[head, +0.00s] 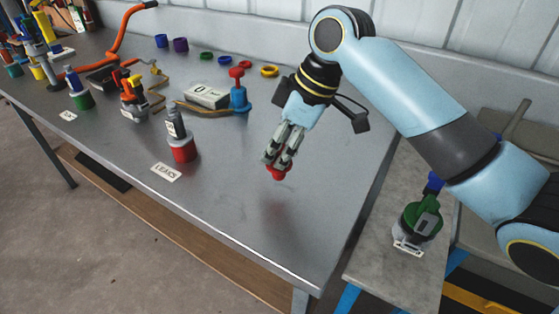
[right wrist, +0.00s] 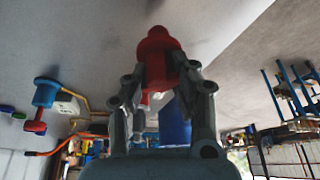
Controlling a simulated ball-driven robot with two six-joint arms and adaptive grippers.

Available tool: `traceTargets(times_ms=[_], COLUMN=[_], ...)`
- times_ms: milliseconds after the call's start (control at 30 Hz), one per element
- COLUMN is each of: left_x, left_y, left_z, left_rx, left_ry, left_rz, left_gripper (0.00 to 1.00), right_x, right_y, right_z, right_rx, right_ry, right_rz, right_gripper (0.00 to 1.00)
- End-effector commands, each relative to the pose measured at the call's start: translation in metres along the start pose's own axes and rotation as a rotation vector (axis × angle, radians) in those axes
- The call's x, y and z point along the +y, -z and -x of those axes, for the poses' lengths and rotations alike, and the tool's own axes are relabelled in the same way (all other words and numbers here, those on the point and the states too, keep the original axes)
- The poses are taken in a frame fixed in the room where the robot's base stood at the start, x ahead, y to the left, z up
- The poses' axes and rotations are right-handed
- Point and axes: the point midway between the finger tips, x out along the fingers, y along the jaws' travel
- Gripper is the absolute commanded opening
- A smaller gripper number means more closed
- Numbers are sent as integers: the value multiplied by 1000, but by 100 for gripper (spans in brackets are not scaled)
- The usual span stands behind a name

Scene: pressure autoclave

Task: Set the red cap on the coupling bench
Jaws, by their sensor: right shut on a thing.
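My right gripper (head: 279,160) is shut on the red cap (head: 278,173) over the near right part of the grey metal bench (head: 240,213). The cap sits at the fingertips and points down. I cannot tell whether it touches the bench top. In the right wrist view the red cap (right wrist: 157,58) shows between the two fingers of the right gripper (right wrist: 160,85). A smaller stone-topped bench (head: 385,262) stands to the right. I cannot tell from the pictures which one is the coupling bench. My left gripper is not in view.
A grey and red coupling (head: 181,145) stands by a "LEAKS" card (head: 166,172). A blue fitting with a red knob (head: 239,95) and coloured rings (head: 270,71) lie farther back. A green coupling (head: 418,222) stands on the right bench. The metal bench's front is clear.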

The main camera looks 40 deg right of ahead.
Motion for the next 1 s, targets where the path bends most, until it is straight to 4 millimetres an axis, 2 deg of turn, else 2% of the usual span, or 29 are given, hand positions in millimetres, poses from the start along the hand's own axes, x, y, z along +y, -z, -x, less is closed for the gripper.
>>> traceTargets(times_ms=[100, 200, 533, 567, 733, 1000], left_x=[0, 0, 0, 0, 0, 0], left_y=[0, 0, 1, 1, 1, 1], left_z=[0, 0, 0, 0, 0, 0], left_rx=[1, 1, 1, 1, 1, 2], left_ry=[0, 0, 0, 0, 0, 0], left_rz=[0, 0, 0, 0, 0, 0], left_gripper=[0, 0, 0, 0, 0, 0], right_x=[-1, 0, 0, 0, 0, 0], right_y=[-9, -13, -14, -14, -14, -14], right_z=[-19, -29, -32, -32, -32, -31], right_rx=[-4, -2, -1, -1, -1, -1], right_ry=[5, 3, 1, 1, 1, 1], right_rz=[-3, -2, -1, -1, -1, 0], right_gripper=[0, 0, 0, 25, 47, 47])
